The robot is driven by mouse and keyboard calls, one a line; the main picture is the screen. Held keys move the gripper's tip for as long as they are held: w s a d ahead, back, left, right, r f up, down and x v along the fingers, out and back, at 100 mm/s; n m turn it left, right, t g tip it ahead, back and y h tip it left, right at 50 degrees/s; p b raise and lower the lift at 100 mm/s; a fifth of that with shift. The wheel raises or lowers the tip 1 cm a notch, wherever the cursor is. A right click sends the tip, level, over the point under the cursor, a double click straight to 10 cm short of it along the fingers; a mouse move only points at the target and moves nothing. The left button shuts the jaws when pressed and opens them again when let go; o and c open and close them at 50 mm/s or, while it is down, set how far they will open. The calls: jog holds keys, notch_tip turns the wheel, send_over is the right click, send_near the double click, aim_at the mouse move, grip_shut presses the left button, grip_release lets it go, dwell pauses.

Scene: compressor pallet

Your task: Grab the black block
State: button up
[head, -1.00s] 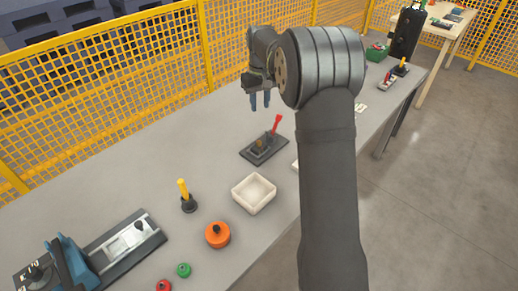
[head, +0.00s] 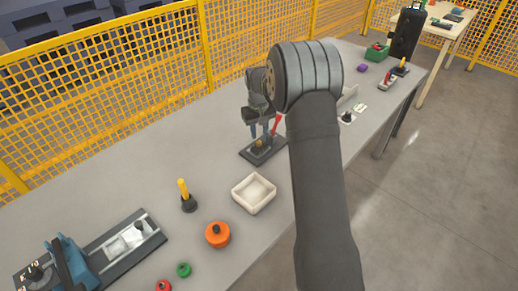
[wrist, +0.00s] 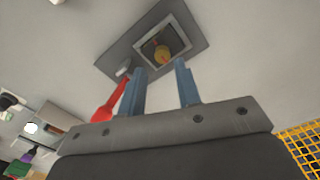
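In the head view the knob (head: 259,143) shows on the same plate (head: 249,156), partly hidden by my gripper. A red lever (head: 277,124) stands at the plate's side; it also shows in the wrist view (wrist: 106,108). My gripper (head: 262,131) hangs above the plate. Its two blue fingers (wrist: 160,66) are apart with nothing between them, short of the knob.
A white tray (head: 236,194), a yellow-handled black piece (head: 189,203) and an orange round part (head: 217,236) are on the near bench. A small black-knobbed part (head: 347,117) and a purple piece (head: 362,68) lie farther right. A yellow mesh fence (head: 130,90) runs behind.

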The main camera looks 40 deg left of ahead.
aim_at(259, 142)
notch_tip(259, 142, down, 5)
jog(key=shift+s+r, duration=0.1)
jog(key=shift+r, duration=0.05)
grip_shut()
jog(key=shift+r, duration=0.1)
